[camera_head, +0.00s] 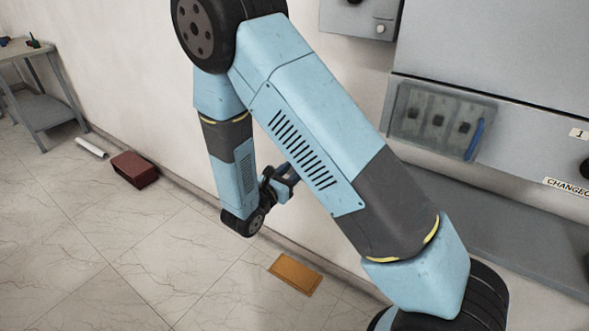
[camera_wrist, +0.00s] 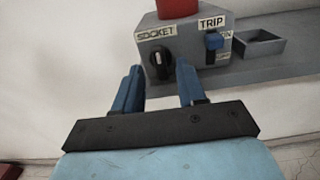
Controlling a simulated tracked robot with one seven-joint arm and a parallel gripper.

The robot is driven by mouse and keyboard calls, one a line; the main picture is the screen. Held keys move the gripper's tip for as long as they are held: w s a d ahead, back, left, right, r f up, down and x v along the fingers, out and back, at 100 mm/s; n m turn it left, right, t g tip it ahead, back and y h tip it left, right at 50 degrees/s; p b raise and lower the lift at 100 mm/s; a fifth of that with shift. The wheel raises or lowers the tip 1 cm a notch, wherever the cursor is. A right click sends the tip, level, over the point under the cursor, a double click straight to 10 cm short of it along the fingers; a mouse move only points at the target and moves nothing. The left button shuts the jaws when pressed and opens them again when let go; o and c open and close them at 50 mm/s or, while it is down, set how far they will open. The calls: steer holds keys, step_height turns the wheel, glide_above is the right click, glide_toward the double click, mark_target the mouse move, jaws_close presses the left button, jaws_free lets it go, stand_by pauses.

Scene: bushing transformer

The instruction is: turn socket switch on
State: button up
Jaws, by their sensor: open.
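The socket switch (camera_wrist: 160,63) is a black rotary knob with a white pointer mark, on a grey box (camera_wrist: 186,53) under the label "SOCKET" in the wrist view. The mark looks close to upright. My gripper (camera_wrist: 158,74) is open, its two blue fingers pointing toward the box. In the picture the knob lies between the fingertips; I cannot tell how far ahead of them it is, and no grip on it shows. In the head view my gripper (camera_head: 286,183) is partly hidden by my arm, and the socket switch is not visible there.
A red part (camera_wrist: 178,8) tops the box. In the head view, a dark red box (camera_head: 134,169) and an orange plate (camera_head: 295,274) lie on the floor.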

steer(key=v, duration=1.1)
steer(key=shift+s+a, duration=0.2)
steer(key=shift+a, duration=0.05)
steer(key=s+d+r+m+g, duration=0.2)
steer(key=d+r+m+g, duration=0.45)
steer(key=d, duration=0.35)
steer(key=s+d+r+m+g, duration=0.1)
steer(key=d+r+m+g, duration=0.5)
steer(key=d+r+m, duration=0.3)
steer(key=s+d+r+m+t+y, duration=0.4)
steer(key=s+d+r+m+y, duration=0.3)
steer(key=s+r+m+y, duration=0.4)
step_height(320, 180, up, 2)
steer(key=shift+s+d+r+m, duration=0.1)
steer(key=shift+s+d+m, duration=0.3)
steer(key=shift+s+m, duration=0.35)
